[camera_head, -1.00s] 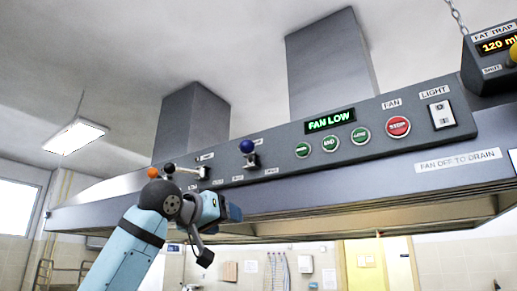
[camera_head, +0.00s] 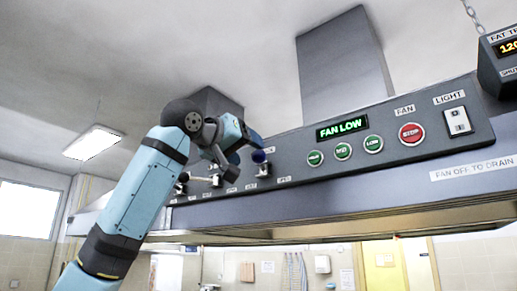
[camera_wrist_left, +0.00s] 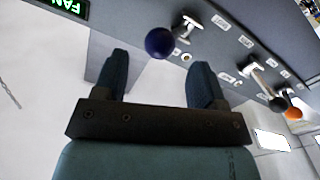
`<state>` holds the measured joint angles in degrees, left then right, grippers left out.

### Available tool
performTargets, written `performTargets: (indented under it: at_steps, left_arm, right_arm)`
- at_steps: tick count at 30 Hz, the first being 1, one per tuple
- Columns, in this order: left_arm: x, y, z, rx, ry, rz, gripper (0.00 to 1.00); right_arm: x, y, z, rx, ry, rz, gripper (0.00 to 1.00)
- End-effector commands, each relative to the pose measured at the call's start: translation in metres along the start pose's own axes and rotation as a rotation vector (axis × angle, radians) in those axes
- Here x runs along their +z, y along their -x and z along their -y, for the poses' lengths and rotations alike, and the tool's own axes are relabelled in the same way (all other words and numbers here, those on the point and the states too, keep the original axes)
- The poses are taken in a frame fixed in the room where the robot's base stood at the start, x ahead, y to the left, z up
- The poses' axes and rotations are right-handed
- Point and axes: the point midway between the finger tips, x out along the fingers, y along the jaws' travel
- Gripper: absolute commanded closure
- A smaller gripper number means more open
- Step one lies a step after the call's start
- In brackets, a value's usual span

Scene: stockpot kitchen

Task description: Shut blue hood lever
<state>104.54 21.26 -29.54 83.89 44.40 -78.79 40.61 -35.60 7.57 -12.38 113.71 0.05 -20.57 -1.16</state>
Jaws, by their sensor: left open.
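The blue hood lever (camera_head: 259,156) has a round blue knob on a short metal stem and sits on the hood's sloping grey control panel. My left gripper (camera_head: 243,146) is raised close beside the knob, at its left. In the left wrist view, the blue knob (camera_wrist_left: 159,43) lies just ahead of the fingertips, roughly in line with the gap between them. The left gripper (camera_wrist_left: 160,72) is open and nothing is between its fingers. I cannot tell whether a finger touches the knob. My right gripper is in neither view.
A lever with a black knob (camera_wrist_left: 277,104) and one with an orange knob (camera_wrist_left: 293,113) stand along the same panel. Green buttons (camera_head: 343,151), a red stop button (camera_head: 411,134) and a FAN LOW display (camera_head: 342,130) lie right of the blue lever.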

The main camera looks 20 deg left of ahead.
Motion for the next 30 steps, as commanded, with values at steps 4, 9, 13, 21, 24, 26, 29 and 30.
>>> performTargets:
  at_steps: [4, 9, 13, 21, 24, 26, 29, 30]
  left_arm:
    - [-0.002, -0.028, -0.001, -0.001, 0.001, 0.002, 0.36]
    - [-0.002, -0.046, 0.000, -0.001, 0.000, 0.000, 0.36]
    - [0.000, -0.052, 0.000, -0.001, 0.000, 0.000, 0.36]
    - [0.001, -0.053, 0.000, 0.000, 0.000, 0.000, 0.38]
    - [0.001, -0.053, 0.000, 0.000, 0.000, 0.000, 0.61]
    - [0.001, -0.053, 0.000, 0.000, 0.000, 0.000, 0.75]
    - [0.000, -0.053, 0.000, 0.000, 0.000, 0.000, 0.98]
    - [0.000, -0.053, 0.000, 0.000, 0.000, -0.001, 1.00]
  right_arm:
    - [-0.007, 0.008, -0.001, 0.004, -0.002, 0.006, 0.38]
    - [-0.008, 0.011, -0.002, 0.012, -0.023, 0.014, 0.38]
    - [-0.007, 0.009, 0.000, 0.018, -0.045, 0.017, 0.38]
    - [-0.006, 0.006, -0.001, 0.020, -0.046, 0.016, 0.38]
    - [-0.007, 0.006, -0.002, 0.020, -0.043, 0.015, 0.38]
    - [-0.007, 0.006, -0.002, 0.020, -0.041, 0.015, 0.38]
    - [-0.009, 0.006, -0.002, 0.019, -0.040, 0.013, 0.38]
    - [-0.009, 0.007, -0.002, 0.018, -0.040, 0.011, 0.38]
